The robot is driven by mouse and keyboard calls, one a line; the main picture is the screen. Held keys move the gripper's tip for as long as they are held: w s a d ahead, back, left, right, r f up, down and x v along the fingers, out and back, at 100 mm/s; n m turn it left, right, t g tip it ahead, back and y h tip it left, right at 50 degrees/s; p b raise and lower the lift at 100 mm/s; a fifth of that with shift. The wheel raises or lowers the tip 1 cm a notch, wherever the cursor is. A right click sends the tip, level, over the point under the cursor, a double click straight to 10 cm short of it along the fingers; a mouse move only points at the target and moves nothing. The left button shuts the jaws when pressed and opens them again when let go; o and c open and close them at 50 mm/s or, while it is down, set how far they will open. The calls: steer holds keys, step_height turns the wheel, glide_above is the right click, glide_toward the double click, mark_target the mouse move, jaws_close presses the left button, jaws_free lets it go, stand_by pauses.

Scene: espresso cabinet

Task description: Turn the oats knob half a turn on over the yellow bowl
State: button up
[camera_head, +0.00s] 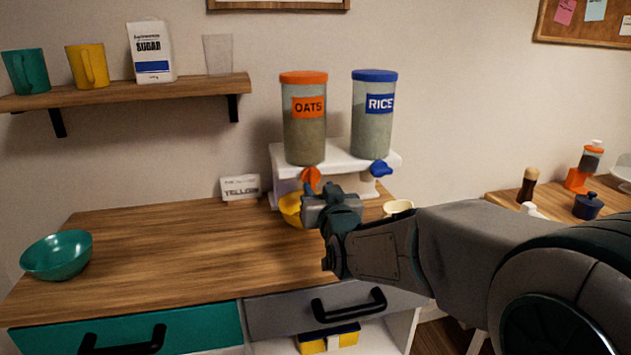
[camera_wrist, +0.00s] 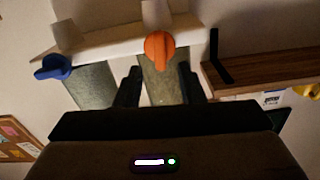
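The oats dispenser (camera_head: 304,135) has an orange lid and label and stands on a white stand (camera_head: 283,158). Its orange oats knob (camera_head: 311,178) sits below it; the knob also shows in the wrist view (camera_wrist: 159,48). The yellow bowl (camera_head: 290,208) is under the oats dispenser, partly hidden by my gripper (camera_head: 316,199). In the wrist view my gripper (camera_wrist: 160,85) is open, its two fingers apart on either side of the view to the knob. The knob appears beyond the fingertips, with nothing visible between the fingers.
The rice dispenser (camera_head: 372,130) with its blue knob (camera_head: 381,169) stands close on the right. A cream bowl (camera_head: 398,207) is below it. A teal bowl (camera_head: 57,255) stands at the counter's left. A small card (camera_head: 240,187) stands behind. The counter's middle is clear.

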mark_target(314, 179)
steer(key=shift+x, duration=2.25)
jaws_close()
